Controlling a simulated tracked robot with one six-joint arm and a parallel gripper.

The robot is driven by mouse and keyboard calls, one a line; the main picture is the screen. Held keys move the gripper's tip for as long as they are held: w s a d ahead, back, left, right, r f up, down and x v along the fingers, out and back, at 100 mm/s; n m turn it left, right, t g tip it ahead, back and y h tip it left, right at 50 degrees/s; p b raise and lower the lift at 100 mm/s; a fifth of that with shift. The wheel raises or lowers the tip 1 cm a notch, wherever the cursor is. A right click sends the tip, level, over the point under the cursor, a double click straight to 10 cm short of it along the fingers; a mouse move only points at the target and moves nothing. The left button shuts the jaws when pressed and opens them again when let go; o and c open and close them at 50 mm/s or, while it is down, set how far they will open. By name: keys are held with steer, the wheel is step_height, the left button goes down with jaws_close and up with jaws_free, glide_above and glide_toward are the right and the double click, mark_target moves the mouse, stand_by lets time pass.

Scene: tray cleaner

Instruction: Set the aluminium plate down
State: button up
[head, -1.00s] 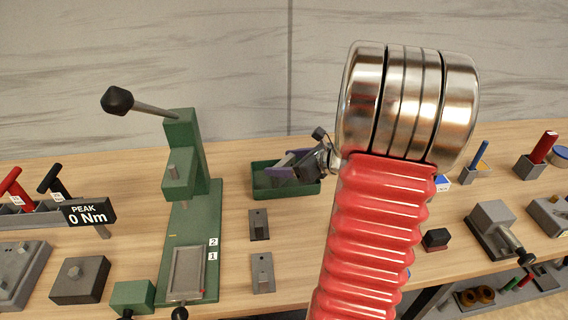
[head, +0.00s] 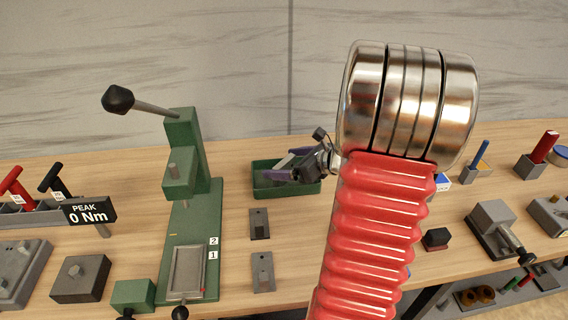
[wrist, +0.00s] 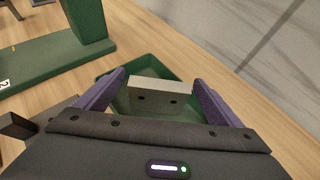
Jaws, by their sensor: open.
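The aluminium plate (wrist: 160,91), pale grey with two dark holes, shows between the purple fingers in the wrist view. It is in or just over the green tray (wrist: 180,72); whether it touches the tray floor I cannot tell. My gripper (wrist: 158,84) is open, with a finger on either side of the plate and gaps between. In the head view my gripper (head: 288,165) is over the green tray (head: 262,190), and the plate is hard to make out there.
A green lever press (head: 190,215) stands left of the tray. Two small grey blocks, one (head: 259,223) behind the other (head: 262,271), lie in front of the tray. Several fixtures stand farther left and right.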

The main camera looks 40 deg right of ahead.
steer(key=v, duration=1.2)
steer(key=shift+a, duration=0.1)
stand_by(0.4)
steer(key=w+a+r+n+g+y, duration=0.15)
steer(key=a+n+g, duration=0.35)
steer(key=a+n, duration=1.15)
steer(key=s+a+r+n+h, duration=0.1)
steer(key=s+a+n, duration=0.1)
steer(key=a+n, duration=0.3)
steer(key=s+a+r+n+g+h, duration=0.1)
steer(key=s+a+n, duration=0.2)
steer(key=a+n, duration=0.3)
steer(key=s+a+r+n+h, duration=0.1)
steer(key=s+a+n+h, duration=0.1)
steer(key=a+n, duration=0.4)
steer(key=shift+s, duration=0.35)
steer(key=shift+r, duration=0.1)
